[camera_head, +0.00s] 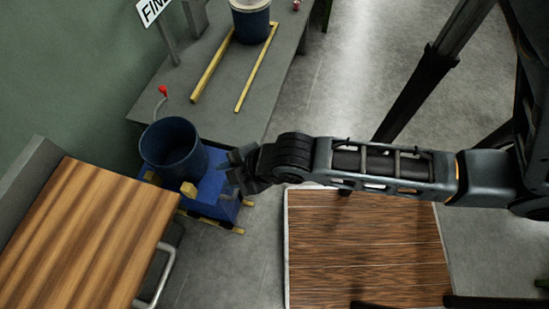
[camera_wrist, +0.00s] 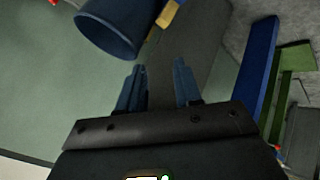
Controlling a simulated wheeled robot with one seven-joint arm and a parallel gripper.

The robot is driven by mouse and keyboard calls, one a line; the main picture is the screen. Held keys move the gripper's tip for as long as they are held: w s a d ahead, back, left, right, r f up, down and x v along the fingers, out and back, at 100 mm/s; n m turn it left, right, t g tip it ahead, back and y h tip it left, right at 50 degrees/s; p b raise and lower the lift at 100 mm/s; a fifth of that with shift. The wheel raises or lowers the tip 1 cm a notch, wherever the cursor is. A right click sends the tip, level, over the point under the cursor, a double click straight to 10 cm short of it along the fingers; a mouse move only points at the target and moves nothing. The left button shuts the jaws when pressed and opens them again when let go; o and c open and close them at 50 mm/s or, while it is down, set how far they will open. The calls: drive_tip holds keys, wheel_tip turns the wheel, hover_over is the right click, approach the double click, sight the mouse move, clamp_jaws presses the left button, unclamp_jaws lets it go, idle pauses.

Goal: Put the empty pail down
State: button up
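A dark blue, open-topped pail (camera_head: 180,163) looks empty and stands upright on or just behind a blue stand (camera_head: 212,190) between the tables. My gripper (camera_head: 234,170) is just right of the pail, over the stand. In the wrist view the pail (camera_wrist: 105,35) is beyond and left of the gripper (camera_wrist: 158,68). The two fingers are spread with a gap between them, and nothing is held there. The pail appears apart from the fingers. Its underside is hidden.
A second blue pail (camera_head: 251,24) with pale contents stands on the grey table (camera_head: 225,115), near two yellow rails (camera_head: 257,68). A striped wooden table (camera_head: 85,235) with a metal handle (camera_head: 160,280) is at lower left. A wood-topped platform (camera_head: 365,250) lies below my arm.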

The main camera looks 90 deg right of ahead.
drive_tip(key=s+a+r+m+t, duration=0.2)
drive_tip(key=s+r, duration=0.1)
drive_tip(key=r, duration=0.3)
drive_tip(key=s+a+r+m+t+y, duration=0.1)
drive_tip(key=s+a+r+m+t, duration=0.1)
drive_tip(key=s+r, duration=0.2)
drive_tip(key=s+a+r+m+t+y, duration=0.1)
drive_tip(key=s+a+r+m+t, duration=0.1)
drive_tip(key=r, duration=0.7)
drive_tip(key=shift+s+a+r+m+t, duration=0.2)
drive_tip(key=shift+s+a+m+t, duration=0.1)
drive_tip(key=shift+s+a+m, duration=0.25)
